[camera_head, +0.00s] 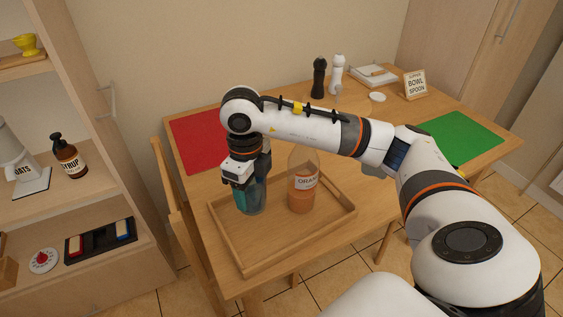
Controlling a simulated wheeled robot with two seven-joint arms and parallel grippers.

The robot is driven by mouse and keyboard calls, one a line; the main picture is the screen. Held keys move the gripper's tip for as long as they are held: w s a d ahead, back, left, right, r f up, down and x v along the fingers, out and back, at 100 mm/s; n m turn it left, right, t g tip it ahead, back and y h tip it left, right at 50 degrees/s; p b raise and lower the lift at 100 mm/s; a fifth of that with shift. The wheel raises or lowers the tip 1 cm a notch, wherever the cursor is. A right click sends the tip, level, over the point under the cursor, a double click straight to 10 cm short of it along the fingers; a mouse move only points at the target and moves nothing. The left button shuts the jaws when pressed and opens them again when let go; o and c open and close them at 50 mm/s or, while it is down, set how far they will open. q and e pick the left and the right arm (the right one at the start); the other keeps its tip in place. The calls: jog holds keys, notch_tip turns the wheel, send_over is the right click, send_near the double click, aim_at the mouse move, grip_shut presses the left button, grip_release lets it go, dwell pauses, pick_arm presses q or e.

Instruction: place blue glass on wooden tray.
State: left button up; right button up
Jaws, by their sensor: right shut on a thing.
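My right gripper (247,184) points down over the left part of the wooden tray (287,246). It is shut on the blue glass (254,201), a see-through blue-teal tumbler that stands upright between the fingers. The gripper hides the upper part of the glass. The glass's base shows inside the tray's outline; I cannot tell whether it touches the tray floor. An orange juice bottle (302,196) stands upright in the tray, just right of the glass. My left gripper is not in view.
A red mat (193,140) lies at the table's left and a green mat (462,138) at its right. Dark and white mills (319,78), a small sign (414,84) and a white stack (373,75) stand at the back. The tray's front part is clear.

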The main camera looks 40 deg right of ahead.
jog(key=m, duration=0.3)
jog(key=d+m, duration=0.1)
jog(key=shift+w+d+f, duration=0.1)
jog(key=shift+w+f, duration=0.05)
jog(key=shift+w, duration=0.2)
jog(key=shift+w+d+m+b, duration=0.1)
jog(key=shift+d+m+b, duration=0.05)
jog(key=shift+m, duration=0.45)
jog(key=shift+w+d+m+b, duration=0.1)
jog(key=shift+m+b, duration=0.05)
jog(key=shift+m, duration=0.45)
send_over(258, 224)
notch_tip(258, 224, down, 10)
jog(key=shift+f, duration=0.1)
jog(key=o, duration=1.1)
